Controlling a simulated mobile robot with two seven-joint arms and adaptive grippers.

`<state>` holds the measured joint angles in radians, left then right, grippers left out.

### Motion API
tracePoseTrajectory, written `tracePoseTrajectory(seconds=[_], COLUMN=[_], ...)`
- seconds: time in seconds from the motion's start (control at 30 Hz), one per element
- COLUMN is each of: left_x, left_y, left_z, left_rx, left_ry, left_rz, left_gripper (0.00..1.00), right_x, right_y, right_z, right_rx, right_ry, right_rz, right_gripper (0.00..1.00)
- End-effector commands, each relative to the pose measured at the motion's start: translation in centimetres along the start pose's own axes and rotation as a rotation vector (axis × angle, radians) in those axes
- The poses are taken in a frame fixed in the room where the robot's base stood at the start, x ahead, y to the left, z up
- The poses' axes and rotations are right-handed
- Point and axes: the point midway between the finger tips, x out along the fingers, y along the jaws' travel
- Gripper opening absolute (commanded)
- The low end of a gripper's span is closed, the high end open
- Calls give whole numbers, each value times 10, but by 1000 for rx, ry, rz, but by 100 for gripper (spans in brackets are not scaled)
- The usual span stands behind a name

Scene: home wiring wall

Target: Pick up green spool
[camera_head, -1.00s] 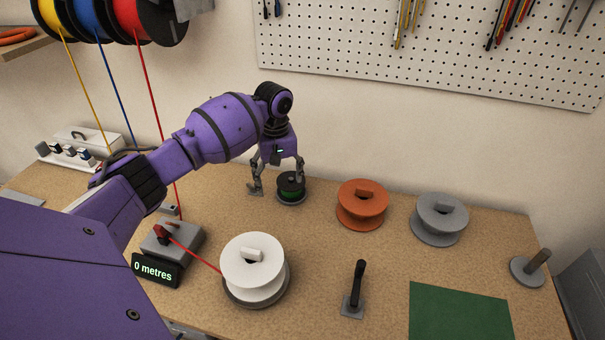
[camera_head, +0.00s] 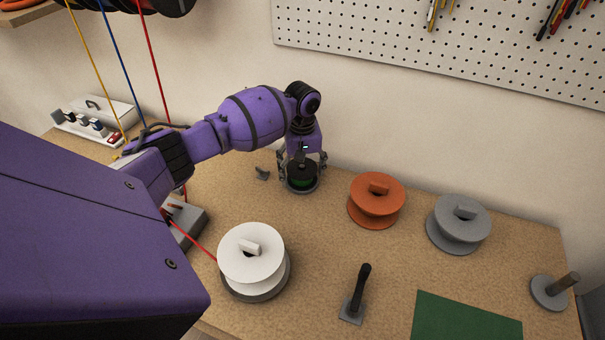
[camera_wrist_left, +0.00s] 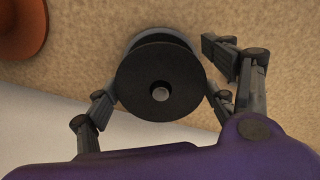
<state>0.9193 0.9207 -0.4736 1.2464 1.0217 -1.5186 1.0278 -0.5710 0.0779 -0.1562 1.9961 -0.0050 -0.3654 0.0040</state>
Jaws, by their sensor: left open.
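The green spool (camera_head: 302,176) stands upright on the bench near the wall, with black flanges and a green band between them, on a grey base. In the left wrist view its round black top (camera_wrist_left: 160,80) with a light centre pin faces the camera. My left gripper (camera_head: 303,174) is open, pointing down, with its fingers on either side of the spool. In the wrist view the open fingers (camera_wrist_left: 160,100) flank the spool on left and right; whether they touch it is unclear. My right gripper is not in view.
An orange spool (camera_head: 376,200) and a grey spool (camera_head: 458,224) stand to the right. A white spool (camera_head: 251,255) with red wire is in front. A black-handled tool (camera_head: 357,293), a green mat (camera_head: 468,318) and a post (camera_head: 551,290) are further right. A small grey piece (camera_head: 262,173) lies left of the gripper.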

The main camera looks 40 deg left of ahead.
Motion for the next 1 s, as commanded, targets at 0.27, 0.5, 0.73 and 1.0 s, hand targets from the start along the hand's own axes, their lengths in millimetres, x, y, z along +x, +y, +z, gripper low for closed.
tracePoseTrajectory(seconds=[0.27,0.5,0.73,1.0], left_x=[4,3,3,-6], left_y=[0,0,0,1], left_z=[0,0,0,-1], left_rx=[0,0,0,0], left_ry=[0,0,1,3], left_rz=[-1,-1,0,3], left_gripper=[77,46,21,21], right_x=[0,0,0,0], right_y=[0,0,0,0], right_z=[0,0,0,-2], right_rx=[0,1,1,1], right_ry=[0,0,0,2], right_rz=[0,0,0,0], right_gripper=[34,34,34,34])
